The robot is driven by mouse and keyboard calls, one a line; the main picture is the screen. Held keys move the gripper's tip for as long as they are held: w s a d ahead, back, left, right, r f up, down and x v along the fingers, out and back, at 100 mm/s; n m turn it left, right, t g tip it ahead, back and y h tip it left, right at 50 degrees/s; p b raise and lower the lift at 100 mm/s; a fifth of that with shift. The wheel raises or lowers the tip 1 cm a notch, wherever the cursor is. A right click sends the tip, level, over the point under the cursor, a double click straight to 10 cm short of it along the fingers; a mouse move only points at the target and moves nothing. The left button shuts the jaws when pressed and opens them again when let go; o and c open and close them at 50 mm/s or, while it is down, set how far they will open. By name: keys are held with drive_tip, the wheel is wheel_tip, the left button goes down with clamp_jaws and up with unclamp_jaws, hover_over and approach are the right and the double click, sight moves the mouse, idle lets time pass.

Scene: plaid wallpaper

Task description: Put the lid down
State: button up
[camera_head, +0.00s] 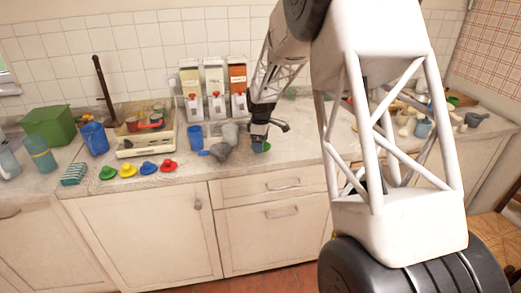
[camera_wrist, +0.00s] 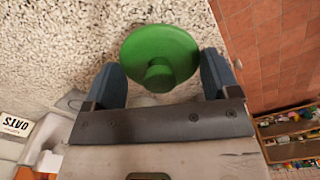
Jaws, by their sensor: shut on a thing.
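A round green lid (camera_wrist: 176,45) with a central knob shows between the two fingers of my gripper (camera_wrist: 163,78) in the wrist view. The knob faces the camera, and the fingers are at opposite sides of the disc. In the head view my gripper (camera_head: 261,138) is low over the counter, shut on the green lid (camera_head: 263,147), which is mostly hidden behind it. I cannot tell whether the lid touches the counter.
The counter (camera_head: 190,200) is bare in front of the gripper. Green, yellow, blue and red knobbed pieces (camera_head: 128,171) lie to the left. A blue cup (camera_head: 195,138) and a grey item (camera_head: 220,152) stand close left. Dispensers (camera_head: 214,90) stand behind.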

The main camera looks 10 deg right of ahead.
drive_tip(key=shift+f, duration=1.65)
drive_tip(key=o, duration=0.8)
drive_tip(key=shift+f, duration=0.1)
wheel_tip(320, 180, up, 12)
drive_tip(key=shift+r, duration=0.15)
drive_tip(key=shift+s, duration=0.1)
